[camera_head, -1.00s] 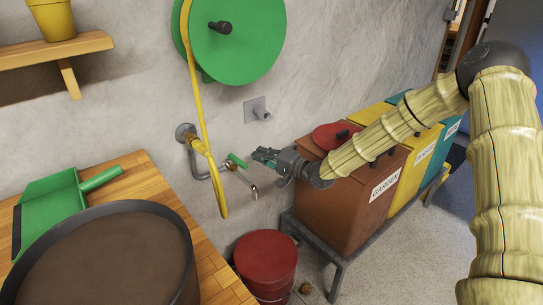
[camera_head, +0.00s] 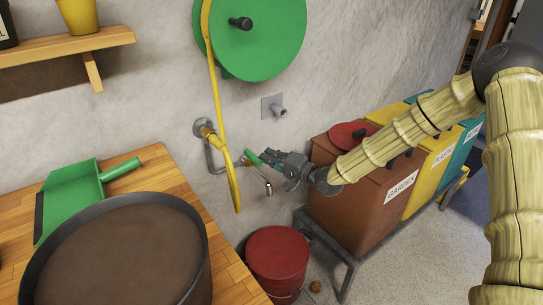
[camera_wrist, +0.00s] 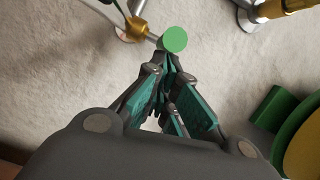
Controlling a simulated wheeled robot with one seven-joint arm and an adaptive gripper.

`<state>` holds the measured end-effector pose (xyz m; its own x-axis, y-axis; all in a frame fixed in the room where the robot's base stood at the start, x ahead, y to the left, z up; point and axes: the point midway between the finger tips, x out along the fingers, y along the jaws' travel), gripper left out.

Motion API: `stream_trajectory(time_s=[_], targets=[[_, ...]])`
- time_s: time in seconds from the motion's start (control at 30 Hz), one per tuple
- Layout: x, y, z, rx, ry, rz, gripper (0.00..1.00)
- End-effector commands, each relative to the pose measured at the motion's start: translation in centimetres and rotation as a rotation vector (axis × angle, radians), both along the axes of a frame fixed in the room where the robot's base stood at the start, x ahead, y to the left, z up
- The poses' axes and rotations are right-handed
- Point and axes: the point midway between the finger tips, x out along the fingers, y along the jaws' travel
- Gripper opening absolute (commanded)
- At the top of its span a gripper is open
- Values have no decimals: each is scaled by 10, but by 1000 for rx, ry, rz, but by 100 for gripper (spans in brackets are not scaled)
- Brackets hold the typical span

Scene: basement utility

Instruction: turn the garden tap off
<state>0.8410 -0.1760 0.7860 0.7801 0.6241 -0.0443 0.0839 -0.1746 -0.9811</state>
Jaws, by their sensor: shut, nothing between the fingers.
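The garden tap (camera_head: 266,184) sticks out from the wall, with a brass body, a downturned spout and a green lever handle (camera_head: 252,157). In the wrist view the round green end of the handle (camera_wrist: 174,39) is just beyond my fingertips, beside the brass tap body (camera_wrist: 135,28). My gripper (camera_head: 268,156) is shut and empty, to the right of the handle. In the wrist view my gripper (camera_wrist: 169,68) has its fingertips right at the handle's end; I cannot tell whether they touch it.
A yellow hose (camera_head: 222,110) hangs from the green reel (camera_head: 265,45) left of the tap. A red bucket (camera_head: 278,257) stands below. A wooden bench (camera_head: 215,232) is at left, and a brown garden bin (camera_head: 345,215) at right. A wall fitting (camera_head: 273,107) sits above.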

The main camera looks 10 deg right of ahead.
Motion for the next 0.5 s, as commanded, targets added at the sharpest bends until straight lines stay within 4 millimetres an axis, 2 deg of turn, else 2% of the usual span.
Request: stream_trajectory(time_s=[0.1,0.27,0.5], targets=[[-3,5,-3,-1,5,10,0],[-3,2,-2,-1,6,12,0],[6,-27,5,2,3,2,0]])
